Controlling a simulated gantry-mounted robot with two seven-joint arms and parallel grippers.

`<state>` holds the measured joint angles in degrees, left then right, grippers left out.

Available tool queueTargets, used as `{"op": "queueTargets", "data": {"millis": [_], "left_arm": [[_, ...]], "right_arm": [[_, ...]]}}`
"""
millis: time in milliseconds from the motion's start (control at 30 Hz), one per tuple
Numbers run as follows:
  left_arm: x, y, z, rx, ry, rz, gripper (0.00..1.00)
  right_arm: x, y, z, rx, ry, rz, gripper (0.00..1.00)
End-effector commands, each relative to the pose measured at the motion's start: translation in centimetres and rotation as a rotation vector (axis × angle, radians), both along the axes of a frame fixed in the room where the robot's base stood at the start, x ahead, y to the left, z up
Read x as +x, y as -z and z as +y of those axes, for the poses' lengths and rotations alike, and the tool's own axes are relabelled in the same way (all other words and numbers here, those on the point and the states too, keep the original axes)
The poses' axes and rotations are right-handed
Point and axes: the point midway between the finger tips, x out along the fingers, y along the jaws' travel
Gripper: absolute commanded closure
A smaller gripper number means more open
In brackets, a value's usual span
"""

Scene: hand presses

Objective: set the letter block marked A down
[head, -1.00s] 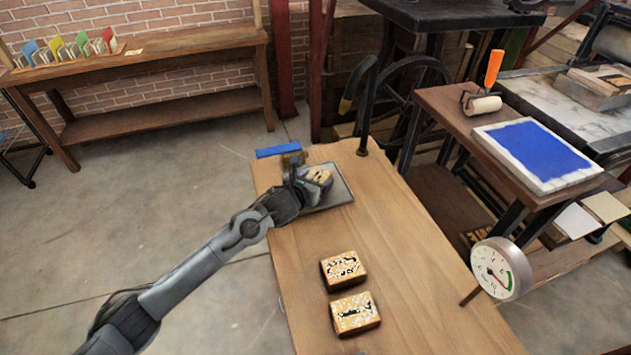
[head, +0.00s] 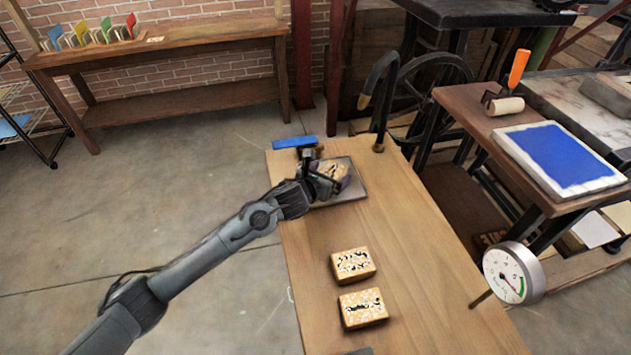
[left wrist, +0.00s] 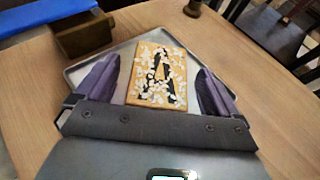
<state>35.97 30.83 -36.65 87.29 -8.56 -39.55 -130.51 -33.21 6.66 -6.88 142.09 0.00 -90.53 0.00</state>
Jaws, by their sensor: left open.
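The letter block marked A (left wrist: 158,77) is tan with white flecks and a black A. It lies letter side up on a grey metal tray (left wrist: 78,72), as the left wrist view shows. My left gripper (left wrist: 157,90) is open, one purple finger on either side of the block, with a gap visible at each side. In the head view my left gripper (head: 326,180) is at the tray (head: 352,191) at the table's far end and partly hides block A (head: 336,171). My right gripper is not in view.
Two similar flecked blocks (head: 352,264) (head: 362,308) lie nearer on the wooden table (head: 420,270). A blue-topped tool (head: 295,142) stands just beyond the tray, close to my left gripper. A dial gauge (head: 512,272) is at the right edge. The table's middle right is clear.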

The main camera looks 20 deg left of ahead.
Motion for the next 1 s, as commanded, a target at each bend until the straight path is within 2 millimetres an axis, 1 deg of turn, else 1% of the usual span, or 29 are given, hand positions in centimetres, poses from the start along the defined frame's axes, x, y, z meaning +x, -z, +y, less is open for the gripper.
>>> {"op": "queueTargets", "data": {"millis": [33, 200, 400, 500, 700, 1000], "left_arm": [[-0.7, -0.5, 0.2, 0.003, 0.001, 0.001, 0.05], [-3.6, -1.8, 0.5, 0.004, 0.002, 0.0, 0.05], [-6.9, -3.1, 0.9, 0.003, 0.002, 0.001, 0.05], [-8.1, -3.5, 1.0, 0.002, 0.001, 0.001, 0.05], [-9.6, -4.0, 1.1, 0.001, 0.001, 0.001, 0.05], [-9.9, -4.1, 1.2, 0.0, 0.001, 0.001, 0.05]], "right_arm": [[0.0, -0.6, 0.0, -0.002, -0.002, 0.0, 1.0], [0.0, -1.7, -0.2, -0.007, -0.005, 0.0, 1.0], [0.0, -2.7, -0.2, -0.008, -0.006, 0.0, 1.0], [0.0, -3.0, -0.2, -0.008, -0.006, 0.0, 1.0], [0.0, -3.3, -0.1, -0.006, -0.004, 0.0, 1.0], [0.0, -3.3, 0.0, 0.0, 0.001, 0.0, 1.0]]}}
